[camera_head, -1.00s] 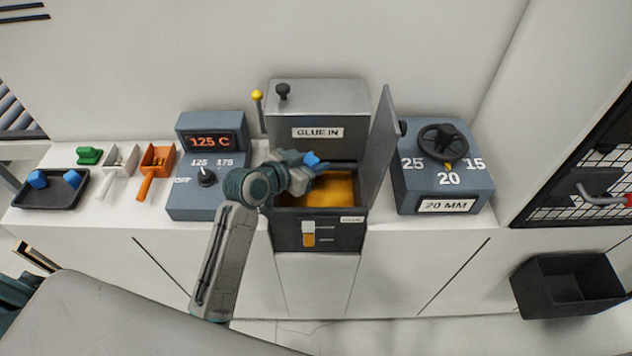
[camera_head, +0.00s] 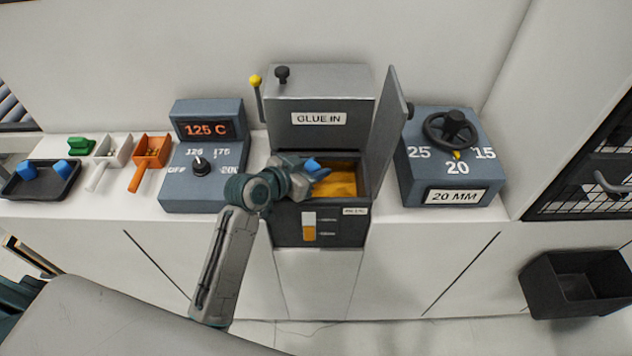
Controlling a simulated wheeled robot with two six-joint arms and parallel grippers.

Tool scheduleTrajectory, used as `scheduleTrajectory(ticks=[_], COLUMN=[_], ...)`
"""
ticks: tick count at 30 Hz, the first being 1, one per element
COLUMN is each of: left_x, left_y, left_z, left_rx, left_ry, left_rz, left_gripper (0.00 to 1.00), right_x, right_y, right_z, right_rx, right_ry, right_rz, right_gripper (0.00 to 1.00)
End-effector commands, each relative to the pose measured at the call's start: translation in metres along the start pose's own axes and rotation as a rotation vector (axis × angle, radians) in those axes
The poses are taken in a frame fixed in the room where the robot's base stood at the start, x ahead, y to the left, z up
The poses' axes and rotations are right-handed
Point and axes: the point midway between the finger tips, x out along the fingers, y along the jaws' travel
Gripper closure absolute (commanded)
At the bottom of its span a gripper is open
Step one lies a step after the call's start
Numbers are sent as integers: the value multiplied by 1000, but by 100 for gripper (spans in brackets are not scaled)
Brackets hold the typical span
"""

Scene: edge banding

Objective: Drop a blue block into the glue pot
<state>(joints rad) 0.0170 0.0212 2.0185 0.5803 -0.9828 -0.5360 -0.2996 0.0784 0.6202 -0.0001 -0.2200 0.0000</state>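The glue pot (camera_head: 290,222) is a dark box under the "GLUE IN" panel, with its lid (camera_head: 387,125) swung open to the right and amber glue (camera_head: 341,184) inside. My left gripper (camera_head: 314,170) is over the left part of the pot's opening. A blue block (camera_head: 312,164) shows at its fingertips and seems held between them; the fingers partly hide it. Two more blue blocks (camera_head: 27,171) (camera_head: 61,165) lie in a black tray (camera_head: 42,192) at the far left. My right gripper is not in view.
A temperature box (camera_head: 208,150) reading 125 C stands left of the pot. An orange scoop (camera_head: 151,152), a white scoop (camera_head: 108,150) and a green piece (camera_head: 81,146) lie farther left. A handwheel box (camera_head: 452,160) stands right. A black bin (camera_head: 572,284) is low at the right.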

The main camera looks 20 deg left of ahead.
Motion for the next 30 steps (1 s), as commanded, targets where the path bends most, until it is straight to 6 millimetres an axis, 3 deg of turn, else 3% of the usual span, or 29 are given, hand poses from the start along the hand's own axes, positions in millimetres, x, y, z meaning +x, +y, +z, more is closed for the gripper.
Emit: scheduleTrajectory(ticks=[1,3,14,30], left_x=[0,0,-4,-92], left_y=[0,0,0,-1], left_z=[0,0,1,2], left_rx=[0,0,1,5], left_ry=[0,0,0,-2], left_rz=[0,0,-1,-3], left_gripper=[56,42,42,42], right_x=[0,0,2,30], right_y=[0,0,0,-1], right_z=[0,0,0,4], right_rx=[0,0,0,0], right_ry=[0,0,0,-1], right_rz=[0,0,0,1], right_gripper=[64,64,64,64])
